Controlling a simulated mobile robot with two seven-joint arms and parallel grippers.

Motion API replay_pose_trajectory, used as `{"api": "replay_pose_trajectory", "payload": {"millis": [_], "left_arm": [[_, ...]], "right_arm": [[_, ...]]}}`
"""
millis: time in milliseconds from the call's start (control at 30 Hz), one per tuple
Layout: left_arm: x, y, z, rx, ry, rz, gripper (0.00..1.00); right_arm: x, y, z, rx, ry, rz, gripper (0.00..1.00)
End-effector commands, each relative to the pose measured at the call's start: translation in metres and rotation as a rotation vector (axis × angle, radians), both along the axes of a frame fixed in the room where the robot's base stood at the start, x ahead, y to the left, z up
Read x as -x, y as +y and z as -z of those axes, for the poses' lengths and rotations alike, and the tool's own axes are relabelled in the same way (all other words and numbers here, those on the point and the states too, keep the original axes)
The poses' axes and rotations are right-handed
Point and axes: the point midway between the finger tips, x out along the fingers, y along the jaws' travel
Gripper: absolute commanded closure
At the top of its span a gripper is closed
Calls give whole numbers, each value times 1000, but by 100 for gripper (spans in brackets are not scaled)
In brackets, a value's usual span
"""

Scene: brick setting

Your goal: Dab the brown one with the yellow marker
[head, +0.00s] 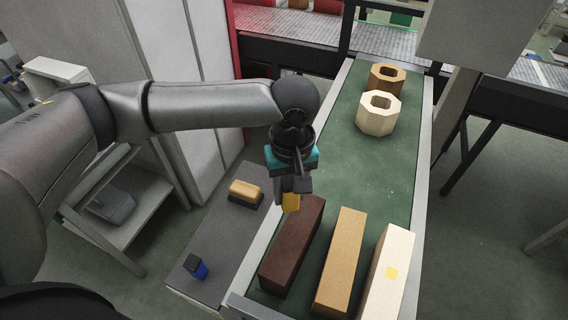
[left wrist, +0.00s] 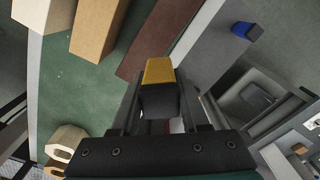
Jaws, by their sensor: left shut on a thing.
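My left gripper (head: 293,190) is shut on the yellow marker (head: 291,202), which points down beside the far end of the dark brown block (head: 292,247). I cannot tell if the marker touches the block. In the left wrist view the yellow marker (left wrist: 159,70) sticks out from the fingers, with the dark brown block (left wrist: 152,38) behind it. A tan-brown block (head: 341,262) lies to its right. No mark shows on the dark brown or tan-brown block. My right gripper is not in view.
The blocks lie on a green belt with pale side rails (head: 420,190). A brown ring (head: 387,78) and a cream ring (head: 378,113) stand at its far end. The grey side table (head: 222,235) holds a blue marker (head: 196,266) and a tan-topped pad (head: 246,192). The belt's middle is clear.

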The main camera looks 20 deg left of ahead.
Motion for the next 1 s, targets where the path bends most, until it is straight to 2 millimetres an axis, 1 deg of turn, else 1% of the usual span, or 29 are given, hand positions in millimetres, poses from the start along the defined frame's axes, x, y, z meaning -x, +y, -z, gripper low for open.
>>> {"api": "replay_pose_trajectory", "payload": {"millis": [33, 100, 200, 300, 433, 533, 667, 867, 1000], "left_arm": [[5, -4, -7, 2, 4, -33, 91], [9, -7, -6, 3, 4, -80, 91], [14, -12, -5, 5, 2, -138, 91], [18, -15, -4, 6, 2, -178, 91], [21, -17, -2, 9, 0, -209, 91], [21, -18, 1, 9, -1, -218, 91], [21, -18, 7, 9, -2, -218, 91], [21, -18, 21, 9, -2, -217, 91], [21, -18, 34, 9, -2, -216, 91]], "right_arm": [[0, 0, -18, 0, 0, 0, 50], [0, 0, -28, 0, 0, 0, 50], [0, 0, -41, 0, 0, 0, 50], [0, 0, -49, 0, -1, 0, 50], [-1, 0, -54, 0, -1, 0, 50], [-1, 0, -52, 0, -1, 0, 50], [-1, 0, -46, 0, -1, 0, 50], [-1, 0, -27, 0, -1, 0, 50], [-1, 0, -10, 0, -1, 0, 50]]}}
